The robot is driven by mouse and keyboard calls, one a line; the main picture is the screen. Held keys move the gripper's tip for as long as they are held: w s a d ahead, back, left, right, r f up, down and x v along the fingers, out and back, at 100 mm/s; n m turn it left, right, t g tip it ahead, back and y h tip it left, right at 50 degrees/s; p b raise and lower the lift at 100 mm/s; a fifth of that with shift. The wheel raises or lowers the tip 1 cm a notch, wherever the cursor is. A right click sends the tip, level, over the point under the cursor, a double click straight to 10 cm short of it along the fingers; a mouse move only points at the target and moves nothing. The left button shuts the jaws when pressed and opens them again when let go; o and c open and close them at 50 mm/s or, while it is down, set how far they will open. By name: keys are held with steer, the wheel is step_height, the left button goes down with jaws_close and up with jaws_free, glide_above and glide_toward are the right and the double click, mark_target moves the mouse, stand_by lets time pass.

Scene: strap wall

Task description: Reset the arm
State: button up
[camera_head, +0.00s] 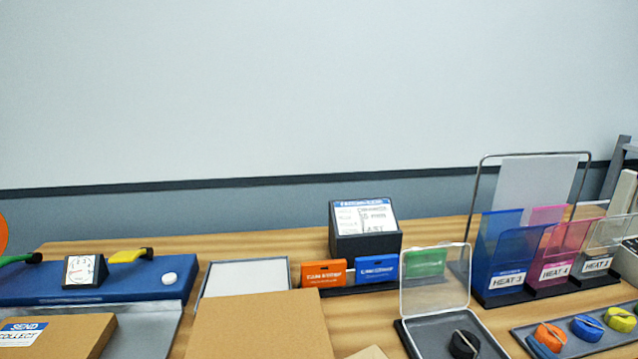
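My gripper does not show clearly in the head view, so I cannot see its fingers or anything held. Grey and pale parts (628,165) show at the right edge, cut off by the frame. I cannot tell whether they belong to my arm.
A wooden table (440,230) holds a blue panel (130,290) with levers, a cardboard box (262,325), a dark sign block (365,240), a clear-lidded tray (440,320), coloured holders (510,262) and a knob tray (560,357). The wall (300,90) behind is bare.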

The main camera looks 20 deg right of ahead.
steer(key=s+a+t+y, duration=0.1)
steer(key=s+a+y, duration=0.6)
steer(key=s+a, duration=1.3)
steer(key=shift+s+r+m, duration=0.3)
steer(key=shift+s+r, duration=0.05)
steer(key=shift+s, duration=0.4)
